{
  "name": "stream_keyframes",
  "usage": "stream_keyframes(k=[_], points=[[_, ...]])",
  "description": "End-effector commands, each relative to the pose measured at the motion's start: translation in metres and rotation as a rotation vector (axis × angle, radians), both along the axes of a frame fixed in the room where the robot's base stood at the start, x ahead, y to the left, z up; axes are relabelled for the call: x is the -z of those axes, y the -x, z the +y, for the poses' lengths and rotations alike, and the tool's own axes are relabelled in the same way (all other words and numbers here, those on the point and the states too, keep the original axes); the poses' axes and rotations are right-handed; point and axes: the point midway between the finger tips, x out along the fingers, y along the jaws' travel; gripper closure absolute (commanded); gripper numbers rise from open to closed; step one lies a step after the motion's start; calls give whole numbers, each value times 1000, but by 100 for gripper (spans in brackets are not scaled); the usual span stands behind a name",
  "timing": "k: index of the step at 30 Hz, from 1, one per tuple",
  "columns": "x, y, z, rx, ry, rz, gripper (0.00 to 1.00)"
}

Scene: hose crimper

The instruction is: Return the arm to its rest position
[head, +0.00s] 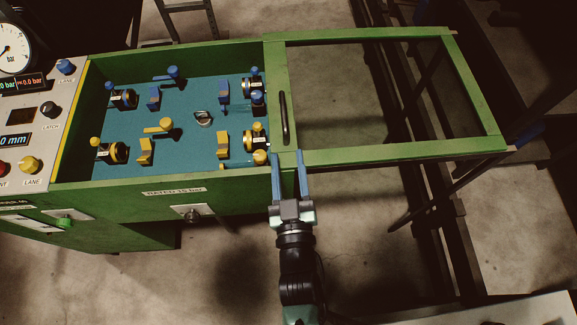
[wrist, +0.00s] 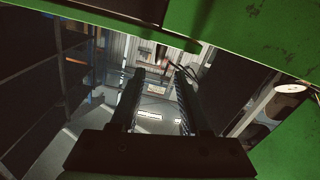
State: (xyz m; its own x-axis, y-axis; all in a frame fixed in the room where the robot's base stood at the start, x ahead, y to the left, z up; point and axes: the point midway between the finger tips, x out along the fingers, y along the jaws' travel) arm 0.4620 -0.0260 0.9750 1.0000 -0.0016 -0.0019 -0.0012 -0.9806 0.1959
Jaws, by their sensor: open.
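My gripper (head: 289,174) is open and empty in the head view, its two blue fingers pointing up the picture. The fingertips overlap the front edge of the green machine, just below the sliding frame's black handle (head: 284,118); I cannot tell whether they touch. My arm (head: 297,270) reaches up from the bottom of the picture. In the wrist view, the two dark fingers of my gripper (wrist: 158,85) stand apart with nothing between them.
The green crimper box (head: 215,183) holds a teal bed (head: 190,115) with blue and yellow clamps. The green window frame (head: 400,157) extends right, clear of the bed. A control panel (head: 35,120) is at left. Bare floor (head: 370,250) lies around my arm. Green parts (wrist: 230,50) sit close in the wrist view.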

Motion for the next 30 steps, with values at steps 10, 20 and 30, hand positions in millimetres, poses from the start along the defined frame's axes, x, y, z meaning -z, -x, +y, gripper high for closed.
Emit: stream_keyframes(k=[10,20,30], points=[[-1,10,0,0,0,-1,54],[-1,10,0,0,0,-1,54],[-78,-40,-3,26,-18,-117,54]])
